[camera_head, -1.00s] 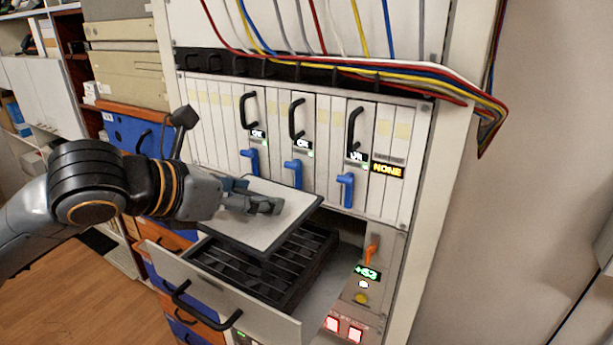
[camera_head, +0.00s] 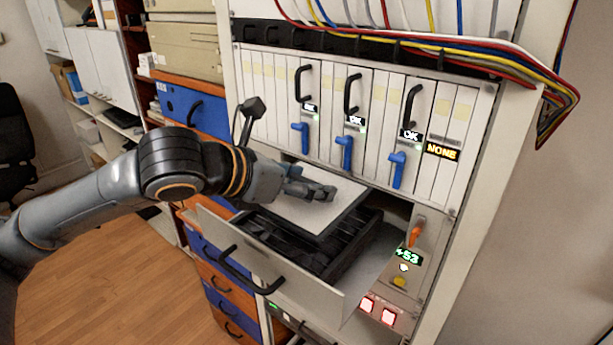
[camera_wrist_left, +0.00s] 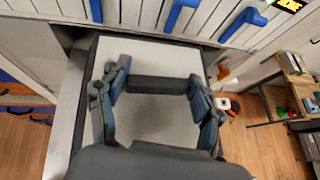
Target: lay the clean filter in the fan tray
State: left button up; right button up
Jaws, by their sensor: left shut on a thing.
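The clean filter (camera_head: 341,197) is a pale square panel with a dark frame. It is held tilted over the back part of the pulled-out fan tray (camera_head: 286,281), with the tray's black slatted inside showing in front of it. My left gripper (camera_head: 312,190) is shut on the filter from above. In the left wrist view its fingers (camera_wrist_left: 155,84) close on the two ends of a dark bar on the filter's pale face (camera_wrist_left: 160,55). I cannot tell whether the filter's rear edge touches the tray. My right gripper is out of view.
White modules with blue levers (camera_head: 345,152) stand just above the tray opening. An orange lever (camera_head: 415,236) and a green "+53" display are to its right. Coloured cables (camera_head: 470,50) hang above. Blue and orange drawers (camera_head: 222,257) stand left of the rack.

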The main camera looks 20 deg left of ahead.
pick_arm(q)
jog(key=shift+f+b, duration=1.35)
jog(key=shift+f, duration=0.15)
jog(key=shift+f+b, duration=0.45)
jog(key=shift+f, duration=0.65)
jog(key=shift+p, duration=0.45)
jog(key=o, duration=1.3)
jog(key=shift+s, duration=0.1)
jog(key=v, duration=1.2)
